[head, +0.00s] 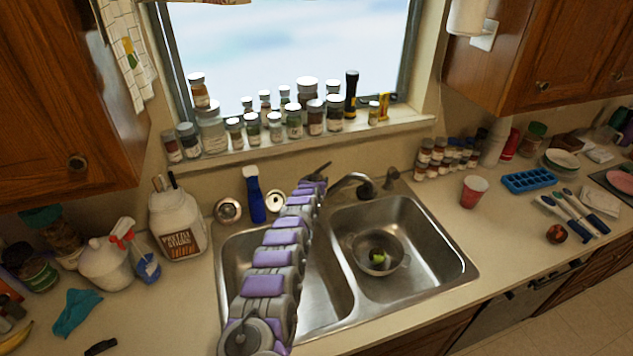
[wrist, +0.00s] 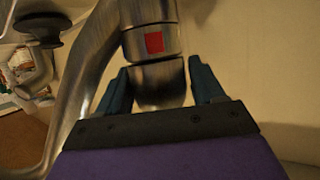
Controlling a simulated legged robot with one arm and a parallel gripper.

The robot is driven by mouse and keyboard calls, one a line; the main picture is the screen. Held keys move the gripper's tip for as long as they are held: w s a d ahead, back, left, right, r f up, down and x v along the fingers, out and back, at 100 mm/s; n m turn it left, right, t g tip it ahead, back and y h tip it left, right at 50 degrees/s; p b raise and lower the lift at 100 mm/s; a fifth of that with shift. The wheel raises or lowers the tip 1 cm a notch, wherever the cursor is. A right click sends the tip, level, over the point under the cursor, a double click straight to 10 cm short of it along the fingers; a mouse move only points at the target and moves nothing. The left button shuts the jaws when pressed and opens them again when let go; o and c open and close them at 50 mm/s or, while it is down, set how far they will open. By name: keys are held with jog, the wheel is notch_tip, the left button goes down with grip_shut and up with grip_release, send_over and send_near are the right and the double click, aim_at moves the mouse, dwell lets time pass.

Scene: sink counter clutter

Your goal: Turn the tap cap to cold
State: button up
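The tap (head: 349,181) stands behind the double sink, its spout arching over the right basin. In the wrist view the metal tap body shows close up, with a cylindrical cap (wrist: 151,43) that carries a red square mark (wrist: 154,42) facing the camera. My gripper (wrist: 160,82) has its two dark teal fingers apart, one on each side of the lower metal cylinder. A small gap shows beside the right finger; contact at the left finger is unclear. In the head view my gripper (head: 318,172) is at the tap base, and my arm hides part of it.
Jars crowd the windowsill (head: 225,158) above. A red cup (head: 473,191) stands right of the sink.

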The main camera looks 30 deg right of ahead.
jog(key=shift+a+r+p, duration=0.2)
jog(key=shift+p, duration=0.1)
